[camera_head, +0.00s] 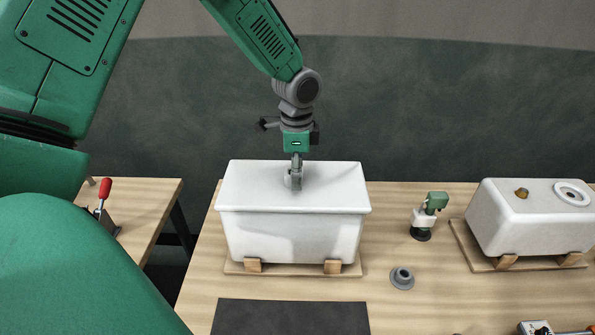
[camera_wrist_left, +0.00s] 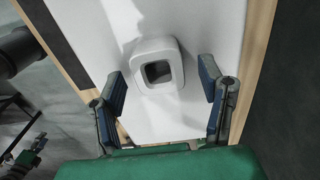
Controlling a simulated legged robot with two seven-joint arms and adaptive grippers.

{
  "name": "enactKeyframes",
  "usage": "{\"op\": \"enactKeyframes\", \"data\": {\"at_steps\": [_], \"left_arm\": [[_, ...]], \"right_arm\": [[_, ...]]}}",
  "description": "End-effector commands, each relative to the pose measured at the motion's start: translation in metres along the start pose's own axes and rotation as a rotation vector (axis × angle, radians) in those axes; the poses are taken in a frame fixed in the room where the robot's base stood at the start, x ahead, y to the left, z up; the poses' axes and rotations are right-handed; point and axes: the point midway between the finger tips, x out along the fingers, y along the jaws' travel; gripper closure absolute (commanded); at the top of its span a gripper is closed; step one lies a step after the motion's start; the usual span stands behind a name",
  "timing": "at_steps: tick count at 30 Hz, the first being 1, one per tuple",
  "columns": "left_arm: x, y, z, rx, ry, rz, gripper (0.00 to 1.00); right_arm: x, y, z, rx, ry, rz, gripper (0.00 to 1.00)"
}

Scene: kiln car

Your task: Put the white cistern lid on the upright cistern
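The white cistern lid (camera_head: 330,185) lies flat on top of the white upright cistern (camera_head: 290,238), and its rim overhangs the walls. The lid's surface also fills the middle of the left wrist view (camera_wrist_left: 207,32). A squarish white knob (camera_wrist_left: 157,68) with a dark recess stands up from the lid. My left gripper (camera_head: 294,182) points straight down at the lid's middle. In the left wrist view its two blue-padded fingers are spread, one on each side of the knob, with gaps between. My right gripper is not in view.
The upright cistern stands on wooden blocks (camera_head: 333,267) and a board. A second white cistern (camera_head: 525,225) lies at the right with a brass fitting and a ringed hole upward. A green-topped tool (camera_head: 430,212), a grey ring (camera_head: 402,278) and a dark mat (camera_head: 290,317) are nearby.

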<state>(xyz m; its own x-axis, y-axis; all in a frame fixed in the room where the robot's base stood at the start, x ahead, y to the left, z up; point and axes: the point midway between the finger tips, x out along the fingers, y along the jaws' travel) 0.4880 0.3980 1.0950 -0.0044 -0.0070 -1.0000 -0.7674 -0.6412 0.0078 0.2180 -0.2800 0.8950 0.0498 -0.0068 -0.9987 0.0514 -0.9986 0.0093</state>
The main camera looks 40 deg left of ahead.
Motion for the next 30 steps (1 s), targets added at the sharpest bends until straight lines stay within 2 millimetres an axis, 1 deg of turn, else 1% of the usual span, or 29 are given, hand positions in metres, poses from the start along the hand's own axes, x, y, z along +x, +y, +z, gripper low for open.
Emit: {"op": "enactKeyframes", "data": {"at_steps": [16, 30], "left_arm": [[0.002, 0.0, 0.001, 0.0, -0.002, 0.003, 0.38], [-0.017, -0.001, 0.001, -0.001, -0.001, 0.002, 0.38]], "right_arm": [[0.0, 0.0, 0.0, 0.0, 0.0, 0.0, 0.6], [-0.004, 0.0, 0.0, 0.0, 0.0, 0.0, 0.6]]}}
